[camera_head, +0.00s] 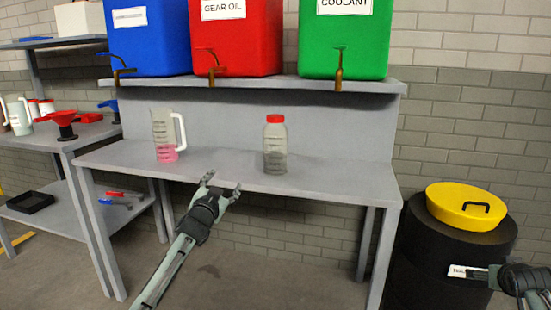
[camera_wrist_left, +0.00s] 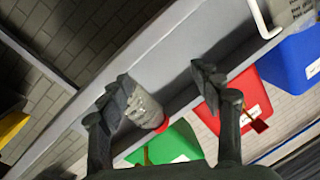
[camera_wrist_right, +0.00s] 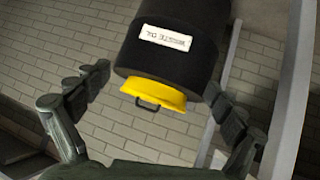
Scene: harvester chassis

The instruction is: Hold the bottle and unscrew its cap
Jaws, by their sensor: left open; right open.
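A clear bottle (camera_head: 275,150) with a red cap (camera_head: 275,118) stands upright on the grey workbench, right of its middle. My left gripper (camera_head: 221,184) is open and empty in front of the bench's front edge, to the left of the bottle and apart from it. In the left wrist view the bottle (camera_wrist_left: 146,108) shows between the open fingers, partly behind one of them, with its red cap (camera_wrist_left: 161,127) at the lower end. My right gripper (camera_wrist_right: 165,90) is open and empty. In the head view only part of it shows at the right edge, in front of the drum.
The workbench (camera_head: 230,172) also holds a measuring jug (camera_head: 163,140) with pink liquid. Blue (camera_head: 150,35), red (camera_head: 236,35) and green (camera_head: 345,45) tanks with taps sit on the shelf above. A black drum (camera_head: 440,262) with a yellow lid (camera_head: 465,205) stands at the right.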

